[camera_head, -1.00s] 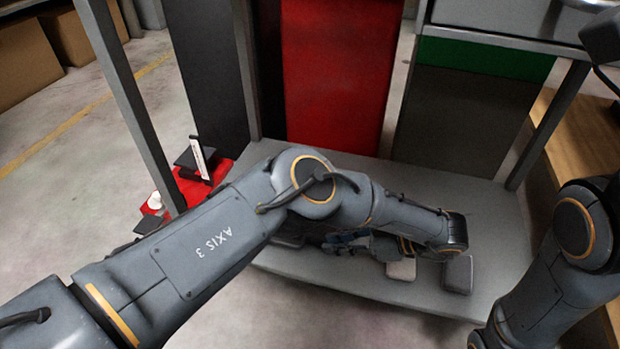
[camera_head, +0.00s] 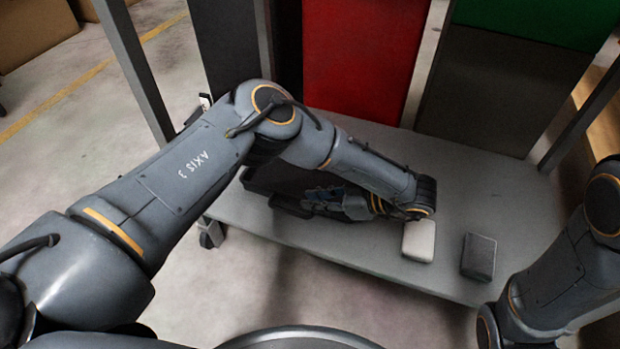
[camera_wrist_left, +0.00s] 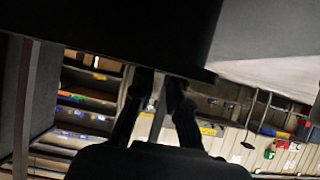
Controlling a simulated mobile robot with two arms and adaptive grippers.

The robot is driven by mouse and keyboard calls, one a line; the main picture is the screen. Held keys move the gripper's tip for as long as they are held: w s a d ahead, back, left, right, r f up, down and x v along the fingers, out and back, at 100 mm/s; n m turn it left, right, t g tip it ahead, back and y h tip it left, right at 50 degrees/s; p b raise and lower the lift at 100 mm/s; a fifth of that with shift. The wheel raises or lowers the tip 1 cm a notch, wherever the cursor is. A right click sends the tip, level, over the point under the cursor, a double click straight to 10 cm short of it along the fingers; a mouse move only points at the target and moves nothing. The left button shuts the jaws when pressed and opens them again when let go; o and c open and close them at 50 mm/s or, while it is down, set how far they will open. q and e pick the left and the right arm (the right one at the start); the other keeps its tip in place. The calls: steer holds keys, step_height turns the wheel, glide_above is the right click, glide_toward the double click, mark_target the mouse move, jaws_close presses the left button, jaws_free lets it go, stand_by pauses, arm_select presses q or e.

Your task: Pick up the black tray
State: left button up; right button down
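The black tray (camera_head: 262,181) lies on the grey shelf, partly hidden behind my left arm. It also fills the upper left of the left wrist view (camera_wrist_left: 110,25) as a dark slab. My left gripper (camera_head: 308,203) is at the tray's right front part, low over the shelf. In the left wrist view its two dark fingers (camera_wrist_left: 160,83) reach the tray's lower edge, a narrow gap between them. I cannot tell whether they clamp the tray, as the contact is dark. My right arm shows at the right, but its gripper is out of view.
A white block (camera_head: 419,241) and a dark grey block (camera_head: 479,256) stand on the shelf (camera_head: 480,185) right of my left wrist. Red (camera_head: 355,60) and grey-green panels rise behind. Metal posts (camera_head: 138,70) frame the stand.

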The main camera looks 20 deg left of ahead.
arm_select(q)
steer(key=b+x, duration=0.1)
steer(key=x, duration=0.3)
steer(key=shift+d+f+b, duration=0.1)
steer(key=shift+b, duration=0.25)
jaws_close()
steer(key=shift+r, duration=0.25)
